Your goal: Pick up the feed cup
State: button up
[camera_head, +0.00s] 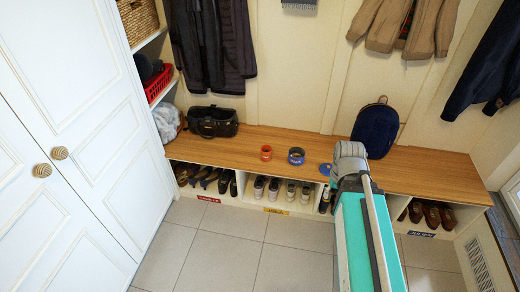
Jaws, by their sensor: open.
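Small round items stand on the wooden bench top (232,147). One is an orange-red cup-like item (266,153). Just right of it is a dark blue round container (296,156), apart from it. A flatter blue item (325,169) lies further right, close to my arm in the picture. I cannot tell for sure which one is the feed cup. My teal and grey arm reaches up from the bottom right in front of the bench. My gripper's fingers do not show.
A black bag (211,122) sits on the bench's left and a navy backpack (376,128) on its right. Shoes (274,189) fill the cubbies below. Coats (405,25) hang above. White cabinet doors (70,130) stand at left. The tiled floor (235,250) in front is clear.

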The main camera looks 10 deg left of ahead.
aim_at(265, 157)
jog(key=u, duration=0.45)
jog(key=i, duration=1.05)
jog(key=u, duration=0.55)
